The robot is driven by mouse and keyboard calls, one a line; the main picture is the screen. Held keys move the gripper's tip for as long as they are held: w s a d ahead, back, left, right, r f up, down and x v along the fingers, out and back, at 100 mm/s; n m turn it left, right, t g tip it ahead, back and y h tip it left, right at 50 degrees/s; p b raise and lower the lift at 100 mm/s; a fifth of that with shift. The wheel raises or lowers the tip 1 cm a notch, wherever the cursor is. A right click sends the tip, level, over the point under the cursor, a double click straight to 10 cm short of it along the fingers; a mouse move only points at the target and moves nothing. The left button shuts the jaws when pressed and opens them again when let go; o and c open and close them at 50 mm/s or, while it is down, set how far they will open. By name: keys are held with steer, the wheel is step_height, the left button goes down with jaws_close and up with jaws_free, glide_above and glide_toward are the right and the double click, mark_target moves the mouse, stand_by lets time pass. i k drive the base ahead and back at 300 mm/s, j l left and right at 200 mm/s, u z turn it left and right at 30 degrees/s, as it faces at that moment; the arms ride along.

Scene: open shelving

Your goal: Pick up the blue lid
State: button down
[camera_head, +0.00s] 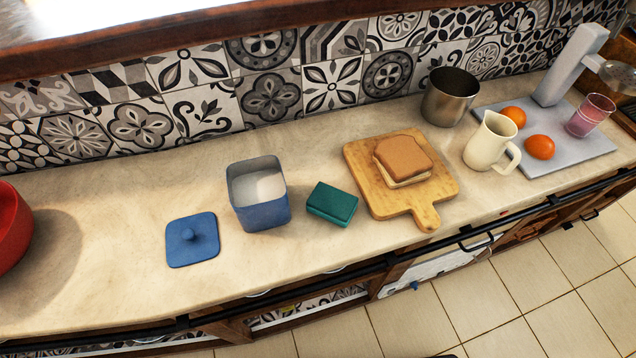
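The blue lid (192,240) lies flat on the countertop, left of the middle, with its round knob facing up. It is square with rounded corners. Just to its right stands an open blue square canister (262,212) with white contents or a white inside showing. The lid and the canister are apart. My gripper is not in view.
The beige counter (110,215) has a dark rail along its front edge. A green sponge-like block (332,203), a wooden board (439,188) with a sandwich (403,157), a metal pot (450,97) and a cream jug (490,142) stand to the right. A red bowl (12,228) is far left.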

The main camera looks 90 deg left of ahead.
mark_target(193, 238)
steer(key=l+u, duration=0.15)
steer(key=l, duration=0.5)
steer(key=k+l+u, duration=0.2)
steer(key=l, duration=0.45)
steer(key=u, duration=3.1)
steer(key=l, duration=0.1)
